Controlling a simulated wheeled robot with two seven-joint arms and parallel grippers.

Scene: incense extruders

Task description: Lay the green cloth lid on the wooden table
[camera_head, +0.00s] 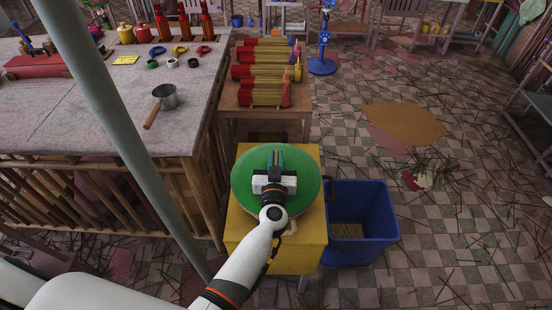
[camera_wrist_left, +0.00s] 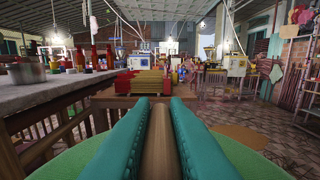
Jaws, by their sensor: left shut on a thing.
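The round green cloth lid (camera_head: 303,196) is over a yellow box-like stand (camera_head: 250,238) in the head view. I cannot tell whether it rests on it or is held just above. My left gripper (camera_head: 276,160) is over the lid's middle. Its teal fingers are shut on a brown wooden handle (camera_wrist_left: 160,145) of the lid. The lid's green surface (camera_wrist_left: 70,160) fills the bottom of the left wrist view. A small wooden table (camera_head: 265,128) stands just beyond the stand, with red-and-yellow incense bundles (camera_head: 264,93) on its top. My right gripper is not in view.
A blue open bin (camera_head: 362,250) stands right of the yellow stand. A long grey-topped table (camera_head: 90,115) is at the left, with a metal pan (camera_head: 166,96), bottles and small rings on it. A thin grey pole (camera_head: 118,125) crosses the left. Sticks litter the checkered floor.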

